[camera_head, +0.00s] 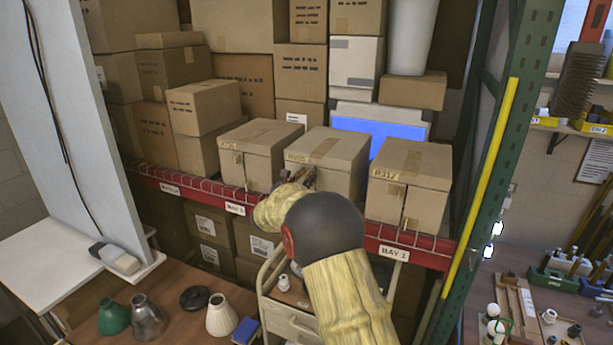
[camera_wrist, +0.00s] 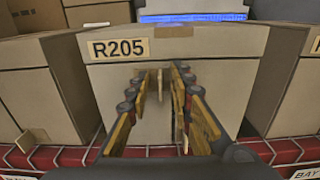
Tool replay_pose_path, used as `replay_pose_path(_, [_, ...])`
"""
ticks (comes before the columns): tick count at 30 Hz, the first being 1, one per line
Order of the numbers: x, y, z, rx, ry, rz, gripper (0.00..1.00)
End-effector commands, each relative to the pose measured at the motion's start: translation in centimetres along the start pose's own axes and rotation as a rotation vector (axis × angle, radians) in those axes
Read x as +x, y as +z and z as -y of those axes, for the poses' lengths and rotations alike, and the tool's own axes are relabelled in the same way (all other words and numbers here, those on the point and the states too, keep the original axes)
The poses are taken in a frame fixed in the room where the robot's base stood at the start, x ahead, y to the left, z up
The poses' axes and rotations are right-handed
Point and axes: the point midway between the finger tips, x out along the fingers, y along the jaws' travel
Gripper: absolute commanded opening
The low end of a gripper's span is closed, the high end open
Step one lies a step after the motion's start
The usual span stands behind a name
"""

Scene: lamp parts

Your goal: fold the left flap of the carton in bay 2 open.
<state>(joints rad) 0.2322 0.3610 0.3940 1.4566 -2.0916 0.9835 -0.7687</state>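The carton marked R205 (camera_wrist: 195,50) fills the wrist view. In the head view it is the middle carton (camera_head: 328,155) of three on the red shelf, between the other two. Its own bay label is hidden behind my arm; BAY 1 is under the right carton. Its front appears closed, with a vertical seam between the left flap (camera_wrist: 108,85) and right flap (camera_wrist: 230,90). A small upright tab (camera_wrist: 160,82) shows near the seam. My gripper (camera_wrist: 158,88) is open in front of the carton, its fingers on either side of the tab. Contact cannot be told.
Closed cartons stand left (camera_head: 260,150) and right (camera_head: 408,185) of it. The red wire shelf edge (camera_head: 425,246) runs below. A green upright (camera_head: 490,140) stands right, a white panel (camera_head: 70,110) left. A cart (camera_head: 290,300) and a table with lamp shades (camera_head: 222,316) are below.

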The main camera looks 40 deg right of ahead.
Motion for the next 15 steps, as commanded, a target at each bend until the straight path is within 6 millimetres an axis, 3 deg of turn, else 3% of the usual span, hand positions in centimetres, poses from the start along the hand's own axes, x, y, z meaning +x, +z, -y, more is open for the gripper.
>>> replay_pose_path(12, [-0.03,-0.05,0.01,0.0,0.0,-0.001,0.01])
replay_pose_path(15, [-0.03,-0.05,0.0,0.0,0.0,-0.001,0.0])
